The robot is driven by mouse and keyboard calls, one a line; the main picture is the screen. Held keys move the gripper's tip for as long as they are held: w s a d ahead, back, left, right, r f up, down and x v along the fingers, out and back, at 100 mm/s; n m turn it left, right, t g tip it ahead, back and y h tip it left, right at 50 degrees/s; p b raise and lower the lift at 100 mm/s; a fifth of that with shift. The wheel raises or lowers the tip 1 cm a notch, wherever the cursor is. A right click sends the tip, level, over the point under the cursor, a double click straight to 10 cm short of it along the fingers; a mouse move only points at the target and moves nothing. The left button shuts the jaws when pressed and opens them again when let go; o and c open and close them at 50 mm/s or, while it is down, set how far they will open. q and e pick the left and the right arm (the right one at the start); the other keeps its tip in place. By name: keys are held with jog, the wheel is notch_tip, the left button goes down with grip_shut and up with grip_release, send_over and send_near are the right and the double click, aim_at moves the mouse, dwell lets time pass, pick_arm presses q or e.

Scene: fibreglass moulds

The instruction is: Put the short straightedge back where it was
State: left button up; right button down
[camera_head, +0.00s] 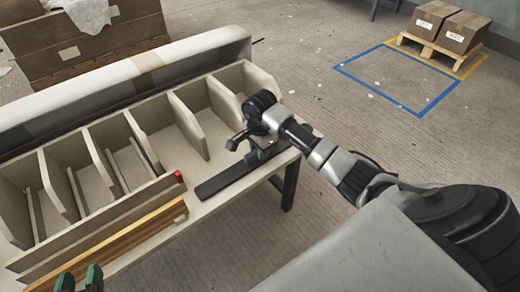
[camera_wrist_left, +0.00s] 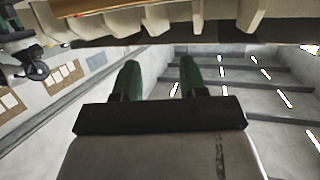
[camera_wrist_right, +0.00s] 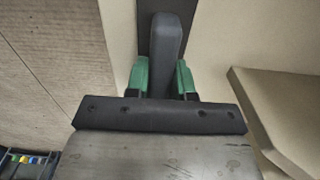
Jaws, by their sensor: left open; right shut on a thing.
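The short straightedge is a dark flat bar (camera_head: 228,178) lying along the front of the bench, beside the open-fronted bins, at their right end. My right gripper (camera_head: 262,153) is at the bar's right part. In the right wrist view its green fingers (camera_wrist_right: 163,78) are shut on the bar's raised grey grip (camera_wrist_right: 166,50), with the dark bar beneath (camera_wrist_right: 145,30). I cannot tell whether the bar touches the bench. My left gripper (camera_head: 80,279) is open and empty at the lower left; its spread green fingers also show in the left wrist view (camera_wrist_left: 157,80).
A wooden strip (camera_head: 120,240) lies on the bench's front left, near a pale strip with a red end (camera_head: 179,177). Bins (camera_head: 80,170) stand behind. Boxes on a pallet (camera_head: 430,46) and a blue floor outline (camera_head: 385,84) are far off. Floor right of the bench is open.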

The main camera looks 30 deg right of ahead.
jog(key=c, duration=1)
grip_release()
jog(key=shift+o, duration=0.2)
jog(key=shift+r, duration=0.1)
